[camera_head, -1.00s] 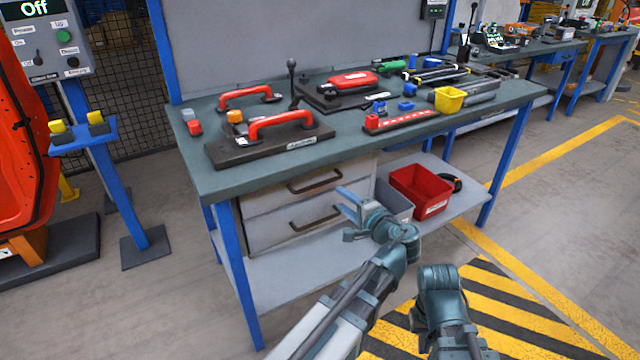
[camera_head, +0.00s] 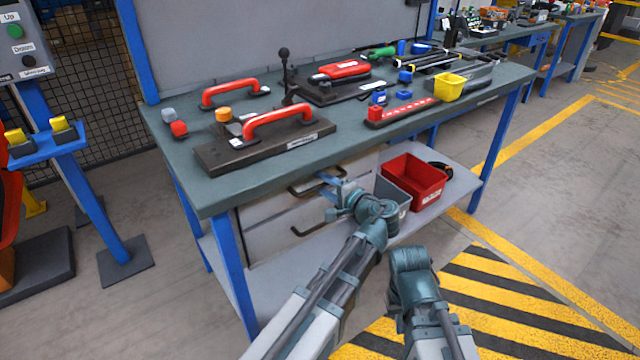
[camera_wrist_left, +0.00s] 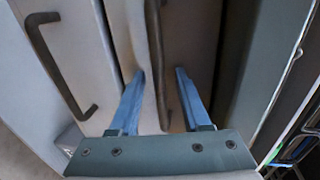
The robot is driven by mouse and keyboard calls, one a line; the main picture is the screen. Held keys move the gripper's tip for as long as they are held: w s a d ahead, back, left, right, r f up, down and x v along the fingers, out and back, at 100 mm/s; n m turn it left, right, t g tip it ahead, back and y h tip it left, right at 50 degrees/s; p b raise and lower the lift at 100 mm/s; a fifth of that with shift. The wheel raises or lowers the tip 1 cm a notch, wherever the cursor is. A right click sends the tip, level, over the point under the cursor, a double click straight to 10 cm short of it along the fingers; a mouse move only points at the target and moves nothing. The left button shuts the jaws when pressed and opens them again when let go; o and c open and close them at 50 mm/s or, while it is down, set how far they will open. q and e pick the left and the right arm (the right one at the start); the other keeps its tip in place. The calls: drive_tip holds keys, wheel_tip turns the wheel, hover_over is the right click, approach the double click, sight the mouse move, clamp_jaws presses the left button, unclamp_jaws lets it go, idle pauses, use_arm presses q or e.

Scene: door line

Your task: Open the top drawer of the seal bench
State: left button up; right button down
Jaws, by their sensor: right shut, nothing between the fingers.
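The seal bench has a grey-green top (camera_head: 190,180) and two pale drawer fronts under its left part. The top drawer (camera_wrist_left: 190,40) looks shut; its dark bar handle (camera_wrist_left: 157,60) shows in the left wrist view. My left gripper (camera_head: 325,190) is at the drawer fronts. In the left wrist view its two blue fingers (camera_wrist_left: 160,85) stand apart, with the top handle in the gap between them. Whether they touch it I cannot tell. The lower drawer's handle (camera_wrist_left: 58,75) is to the left there. My right gripper (camera_head: 410,262) is low in front of the bench, its fingertips hidden.
The bench top overhangs the drawers and carries red-handled tools (camera_head: 280,118) and a yellow bin (camera_head: 449,87). A red bin (camera_head: 412,182) stands on the lower shelf, right of the drawers. A blue bench leg (camera_head: 232,270) is at the left front. Striped floor (camera_head: 500,300) is clear.

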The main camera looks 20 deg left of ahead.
use_arm(q)
clamp_jaws()
idle(1.3)
